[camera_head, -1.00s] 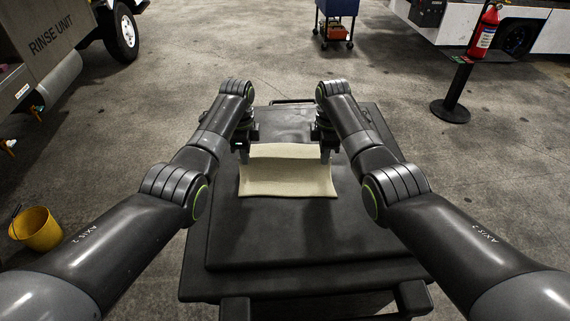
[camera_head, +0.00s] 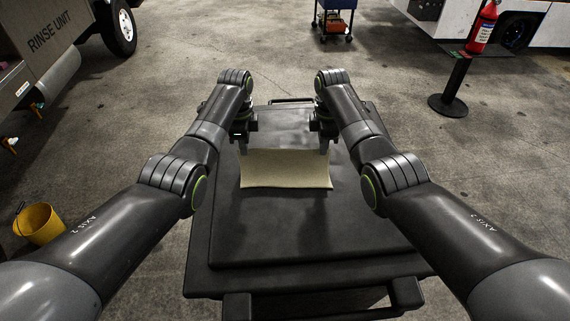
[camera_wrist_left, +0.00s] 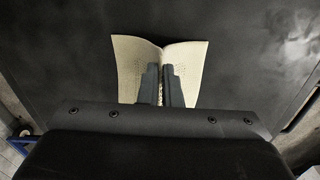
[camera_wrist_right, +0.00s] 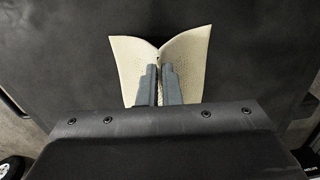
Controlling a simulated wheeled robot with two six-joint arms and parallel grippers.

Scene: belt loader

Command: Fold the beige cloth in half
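The beige cloth (camera_head: 286,170) is over the black padded top, and the head view shows one flat near panel with a straight upper edge. In the left wrist view (camera_wrist_left: 134,62) and the right wrist view (camera_wrist_right: 132,62) it parts into two flaps from a middle crease. My left gripper (camera_head: 243,150) is at the cloth's left end, shut on the crease, with its fingers (camera_wrist_left: 160,68) close together. My right gripper (camera_head: 325,150) is at the right end, likewise shut on the crease (camera_wrist_right: 159,68). The far flap is hidden in the head view.
The black padded top (camera_head: 280,235) is bare in front of the cloth. A yellow bucket (camera_head: 38,224) stands on the floor at left. A post with a fire extinguisher (camera_head: 482,28) stands at the back right, and a blue cart (camera_head: 336,18) is behind.

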